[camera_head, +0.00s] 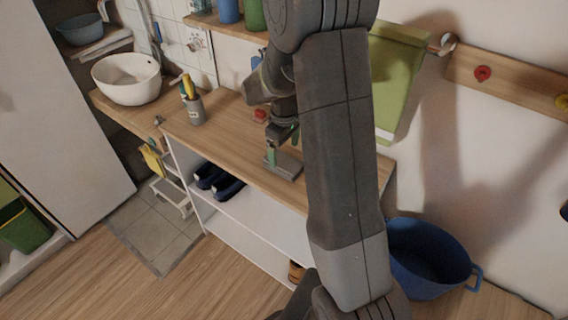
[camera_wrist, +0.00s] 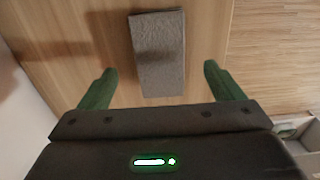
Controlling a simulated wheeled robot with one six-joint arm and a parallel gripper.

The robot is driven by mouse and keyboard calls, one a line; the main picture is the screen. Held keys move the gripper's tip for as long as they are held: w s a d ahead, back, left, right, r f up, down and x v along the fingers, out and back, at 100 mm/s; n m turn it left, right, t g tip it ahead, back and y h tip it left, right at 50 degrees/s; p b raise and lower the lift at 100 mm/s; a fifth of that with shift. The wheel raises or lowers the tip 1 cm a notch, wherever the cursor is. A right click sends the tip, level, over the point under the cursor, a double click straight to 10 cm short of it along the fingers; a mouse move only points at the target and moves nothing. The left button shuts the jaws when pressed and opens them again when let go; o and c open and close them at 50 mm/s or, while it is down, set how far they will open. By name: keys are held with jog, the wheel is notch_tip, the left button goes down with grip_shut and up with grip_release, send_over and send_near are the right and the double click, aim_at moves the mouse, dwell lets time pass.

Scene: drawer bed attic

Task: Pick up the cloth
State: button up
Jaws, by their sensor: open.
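The cloth (camera_wrist: 158,55) is a grey folded rectangle lying flat on the wooden counter top. In the head view it shows as a grey patch (camera_head: 289,166) near the counter's front edge, partly hidden by my gripper. My gripper (camera_wrist: 155,85) is open, with its two green fingers apart. In the wrist view the cloth's near end lies between the lines of the two fingers, with room on both sides. My gripper (camera_head: 280,157) is above the cloth in the head view; I cannot tell the exact height gap.
The wooden counter (camera_head: 230,135) also bears a grey pen cup (camera_head: 194,108) and a small red item (camera_head: 260,115). A white basin (camera_head: 127,78) stands further left. Dark shoes (camera_head: 217,182) sit on the shelf below. A blue tub (camera_head: 428,262) stands at right.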

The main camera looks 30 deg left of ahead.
aim_at(285, 160)
jog(key=shift+f+p, duration=0.45)
jog(key=shift+f, duration=2.25)
jog(key=c, duration=1.1)
